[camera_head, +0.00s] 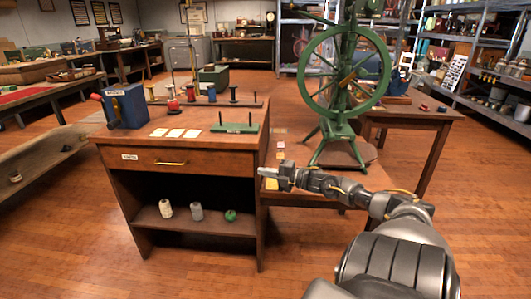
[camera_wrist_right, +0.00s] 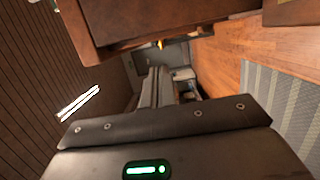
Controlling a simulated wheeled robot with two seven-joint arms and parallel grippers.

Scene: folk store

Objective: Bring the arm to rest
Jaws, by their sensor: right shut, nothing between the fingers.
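My right arm comes in from the lower right in the head view. Its gripper (camera_head: 268,175) is shut and empty, held in the air at the right front edge of the wooden cabinet (camera_head: 190,180). In the right wrist view the gripper (camera_wrist_right: 157,85) points away from the camera, with a brown wooden edge (camera_wrist_right: 150,40) above it. My left gripper does not show in either view.
The cabinet bears a blue box (camera_head: 125,105), several spools and a green rack (camera_head: 235,127). A green spinning wheel (camera_head: 345,75) stands behind my right arm, beside a wooden table (camera_head: 410,115). Wooden floor (camera_head: 80,240) is open at the left front.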

